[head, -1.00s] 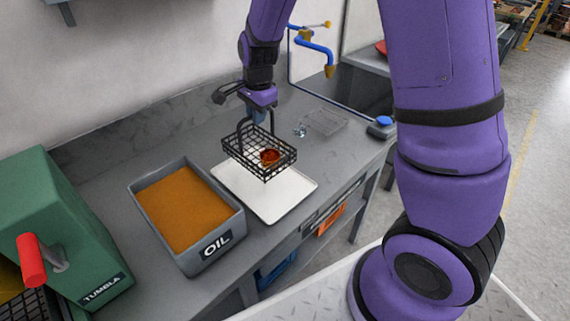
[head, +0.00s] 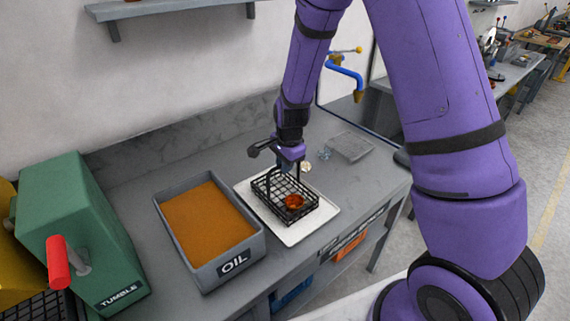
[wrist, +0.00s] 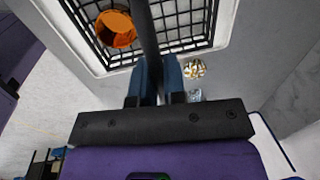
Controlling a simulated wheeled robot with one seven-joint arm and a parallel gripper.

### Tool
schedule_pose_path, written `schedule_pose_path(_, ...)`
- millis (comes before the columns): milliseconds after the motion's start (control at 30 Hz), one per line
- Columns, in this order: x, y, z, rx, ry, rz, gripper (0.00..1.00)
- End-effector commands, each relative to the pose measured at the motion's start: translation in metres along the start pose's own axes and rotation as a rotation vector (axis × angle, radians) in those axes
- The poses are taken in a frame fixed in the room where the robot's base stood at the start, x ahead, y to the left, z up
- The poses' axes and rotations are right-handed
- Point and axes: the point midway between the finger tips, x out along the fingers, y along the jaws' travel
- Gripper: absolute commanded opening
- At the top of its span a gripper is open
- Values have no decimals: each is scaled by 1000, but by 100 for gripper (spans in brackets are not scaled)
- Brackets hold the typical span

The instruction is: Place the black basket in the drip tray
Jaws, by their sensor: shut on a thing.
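The black basket (head: 285,197) is a wire basket with a copper coil (head: 294,202) inside it. It is over the white drip tray (head: 326,228) on the bench, within the tray's outline and close to its surface. I cannot tell whether it touches the tray. My gripper (head: 287,163) is above the basket, shut on its handle. In the wrist view the blue fingers of my gripper (wrist: 156,75) close on the dark handle bar, with the basket grid (wrist: 180,28) and the orange coil (wrist: 116,29) beyond.
A grey OIL tank (head: 230,264) of orange liquid stands left of the tray. A green TUMBLE machine (head: 88,240) with a red handle is further left. A small gold-and-white item (wrist: 194,68) lies near the tray.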

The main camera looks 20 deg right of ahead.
Motion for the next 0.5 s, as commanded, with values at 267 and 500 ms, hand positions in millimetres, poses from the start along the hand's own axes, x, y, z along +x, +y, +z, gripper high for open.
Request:
schedule_pose_path(267,2,0,0,0,0,0,37)
schedule_pose_path(500,2,0,0,0,0,0,37)
